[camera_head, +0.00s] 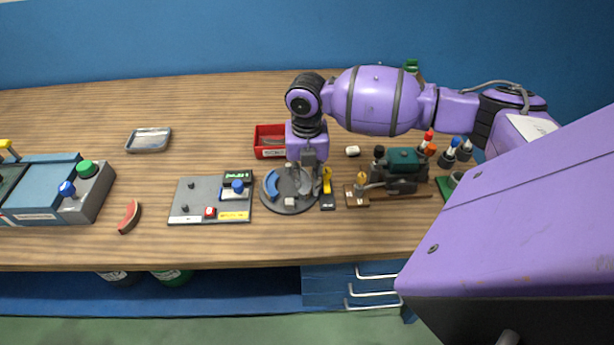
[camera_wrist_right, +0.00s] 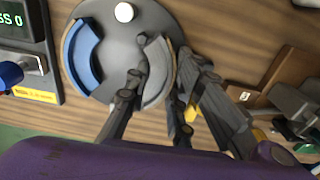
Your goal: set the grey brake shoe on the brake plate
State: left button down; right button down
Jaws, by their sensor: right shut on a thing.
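The brake plate (camera_head: 289,208) is a round dark grey disc on the bench, left of my right arm's hand. A blue curved shoe (camera_head: 271,186) lies on its left side; it also shows in the right wrist view (camera_wrist_right: 82,55). My right gripper (camera_head: 303,175) points down over the plate's right half. Its fingers are shut on the grey brake shoe (camera_wrist_right: 157,72), a light grey arc with a tan outer edge, opposite the blue one. I cannot tell whether the grey shoe touches the plate. My left gripper is not in view.
A control panel (camera_head: 185,212) with a display stands just left of the plate, and a red bin (camera_head: 265,142) behind. A yellow-and-black tool (camera_head: 327,190) and a green machine (camera_head: 404,162) are at right. A red curved piece (camera_head: 129,217) lies farther left.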

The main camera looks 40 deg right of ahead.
jog(key=c, duration=1.4)
grip_release()
jog(key=shift+c, duration=0.2)
jog(key=o, duration=0.4)
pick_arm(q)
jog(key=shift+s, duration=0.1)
pick_arm(e)
jog(key=shift+r+p, duration=1.7)
jog(key=shift+r, duration=1.85)
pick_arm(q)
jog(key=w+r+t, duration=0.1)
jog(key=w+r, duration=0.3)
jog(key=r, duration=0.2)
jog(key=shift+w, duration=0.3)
